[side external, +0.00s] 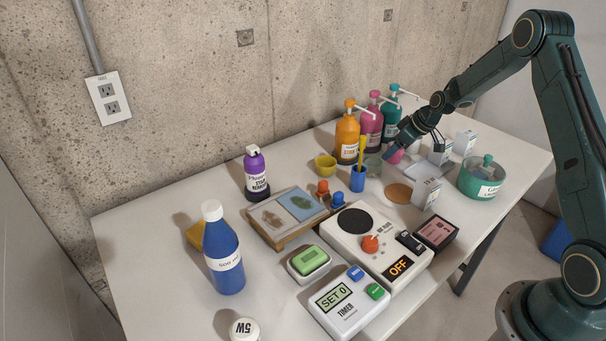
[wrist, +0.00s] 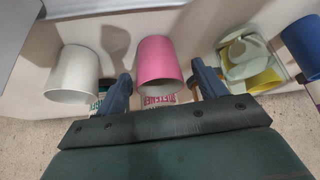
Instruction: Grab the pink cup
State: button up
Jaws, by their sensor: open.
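The pink cup (wrist: 157,62) shows in the middle of the wrist view, between the two blue fingers of my gripper (wrist: 160,88). In the side external view, a small part of the pink cup (side external: 396,156) shows just below my gripper (side external: 392,151). My gripper is open, with a finger on each side of the cup. A small gap seems to show on each side in the wrist view. I cannot tell whether either finger touches the cup.
A white cup (wrist: 72,74) stands left of the pink one in the wrist view. A clear container (wrist: 248,55) and a blue cup (wrist: 304,45) are on the right. Orange (side external: 347,137), pink (side external: 371,127) and teal (side external: 391,117) pump bottles stand close behind my gripper.

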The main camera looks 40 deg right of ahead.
jog(key=shift+x, duration=1.05)
jog(key=c, duration=1)
